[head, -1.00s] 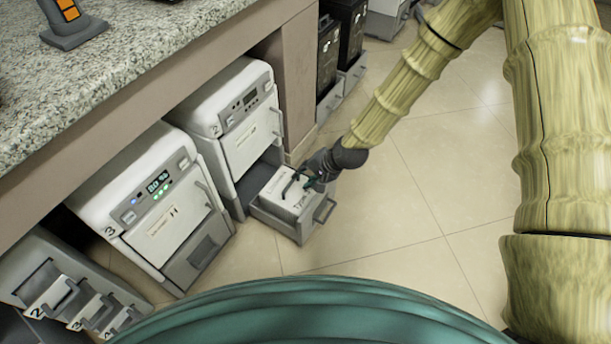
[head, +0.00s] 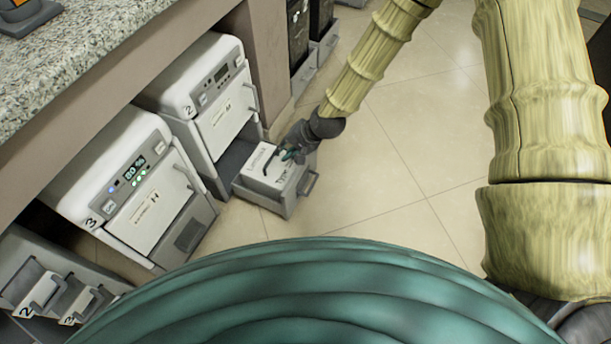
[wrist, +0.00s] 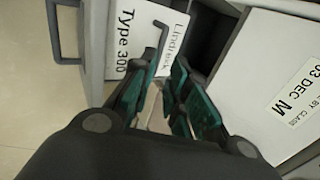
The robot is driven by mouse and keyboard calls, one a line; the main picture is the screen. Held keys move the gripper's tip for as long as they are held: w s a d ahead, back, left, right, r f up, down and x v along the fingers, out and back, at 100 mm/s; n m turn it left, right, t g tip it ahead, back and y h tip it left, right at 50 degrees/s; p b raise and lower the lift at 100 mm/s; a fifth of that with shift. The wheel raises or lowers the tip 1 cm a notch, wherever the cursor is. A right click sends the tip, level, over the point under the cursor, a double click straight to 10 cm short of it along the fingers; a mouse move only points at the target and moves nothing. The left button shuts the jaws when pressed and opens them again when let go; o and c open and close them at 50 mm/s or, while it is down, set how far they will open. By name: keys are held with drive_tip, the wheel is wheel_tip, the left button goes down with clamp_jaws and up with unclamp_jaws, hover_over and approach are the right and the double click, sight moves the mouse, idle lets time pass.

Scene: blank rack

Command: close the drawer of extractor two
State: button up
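Extractor two (head: 213,100) is a white and grey box marked 2, under the counter. Its lower drawer (head: 279,203) is pulled out, with a grey bar handle (head: 309,183) on its front; the handle also shows in the wrist view (wrist: 54,35). A white block (head: 266,168) labelled "Lindtek Type 300", with a dark hooked handle, sits in the drawer. My gripper (head: 290,155) is above the drawer, over the block. In the wrist view its green-padded fingers (wrist: 166,68) stand apart with a gap, close to the block's handle. Whether they touch it is unclear.
Extractor three (head: 125,185) stands to the left with its front closed. A grey rack (head: 50,275) with numbered blocks is at lower left. Dark units (head: 300,40) stand beyond the counter's post. The tiled floor (head: 385,160) right of the drawer is clear.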

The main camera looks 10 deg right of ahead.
drive_tip(key=d+m, duration=0.2)
drive_tip(key=d, duration=0.1)
drive_tip(key=d+r+m+h, duration=0.1)
drive_tip(key=d+m, duration=0.1)
drive_tip(key=d, duration=0.1)
drive_tip(key=d+m+p, duration=0.1)
drive_tip(key=d+m, duration=0.2)
drive_tip(key=shift+w+r+h, duration=0.1)
drive_tip(key=shift+r+h, duration=0.1)
drive_tip(key=shift+h, duration=0.2)
clamp_jaws()
drive_tip(key=s+d+r+m+g+p, duration=0.1)
drive_tip(key=s+d+m, duration=0.3)
drive_tip(key=d+m, duration=0.6)
drive_tip(key=w+a+f+b, duration=0.4)
drive_tip(key=a+f+b, duration=0.3)
drive_tip(key=f, duration=0.1)
drive_tip(key=shift+w+a+f+m, duration=0.35)
drive_tip(key=shift+m, duration=0.05)
